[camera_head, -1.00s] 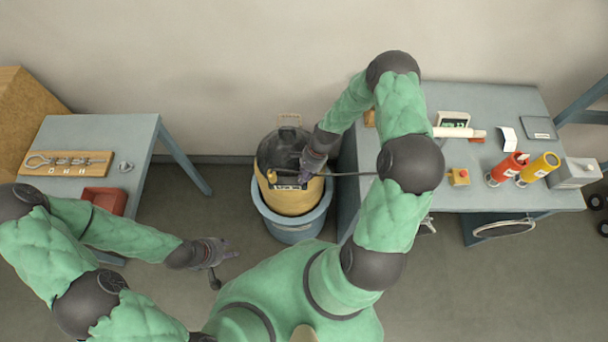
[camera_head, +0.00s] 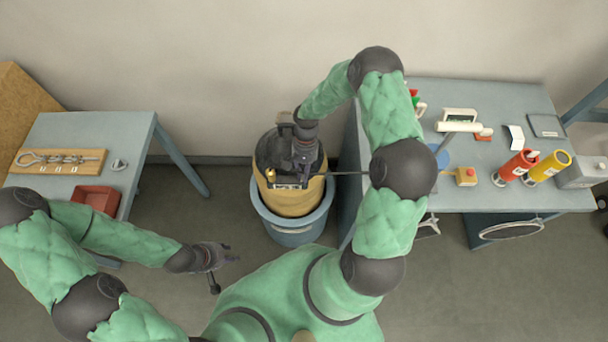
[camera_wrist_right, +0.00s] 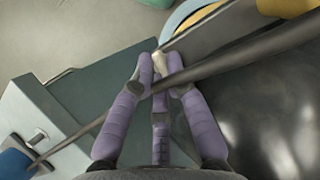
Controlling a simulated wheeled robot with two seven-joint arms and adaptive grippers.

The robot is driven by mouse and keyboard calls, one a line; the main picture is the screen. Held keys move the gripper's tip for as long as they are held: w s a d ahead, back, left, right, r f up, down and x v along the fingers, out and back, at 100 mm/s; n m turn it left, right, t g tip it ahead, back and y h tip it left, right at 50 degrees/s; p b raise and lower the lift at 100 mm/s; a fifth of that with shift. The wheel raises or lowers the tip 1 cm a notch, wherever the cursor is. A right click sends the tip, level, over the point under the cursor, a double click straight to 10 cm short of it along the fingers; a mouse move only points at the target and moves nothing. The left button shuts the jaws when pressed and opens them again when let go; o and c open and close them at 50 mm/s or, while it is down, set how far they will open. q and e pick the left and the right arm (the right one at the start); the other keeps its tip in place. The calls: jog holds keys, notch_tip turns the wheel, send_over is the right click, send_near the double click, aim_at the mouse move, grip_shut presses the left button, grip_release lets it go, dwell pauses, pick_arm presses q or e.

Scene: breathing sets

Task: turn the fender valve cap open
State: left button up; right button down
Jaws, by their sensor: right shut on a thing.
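A yellow-tan cylinder with a glossy black top (camera_head: 292,203) stands upright in a blue tub (camera_head: 291,233). A small brass knob (camera_head: 270,175) shows at its left side. My right gripper (camera_head: 296,165) is over the black top, its fingers hard to make out from above. In the right wrist view its fingers (camera_wrist_right: 160,68) are closed about a small pale piece (camera_wrist_right: 159,60), which may be the valve cap. A dark hose (camera_wrist_right: 225,57) crosses right at the fingers. My left gripper (camera_head: 228,258) is open and empty over the floor at left.
The right table (camera_head: 480,185) holds a yellow box with a red button (camera_head: 466,176), red (camera_head: 516,167) and yellow (camera_head: 549,166) cylinders. The left table (camera_head: 125,135) holds a wooden tool board (camera_head: 60,161) and a red tray (camera_head: 96,198).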

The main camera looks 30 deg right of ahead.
jog(key=shift+n, duration=0.5)
jog(key=c, duration=1.5)
grip_release()
jog(key=v, duration=1.2)
jog(key=shift+w+a, duration=0.15)
jog(key=shift+a, duration=0.05)
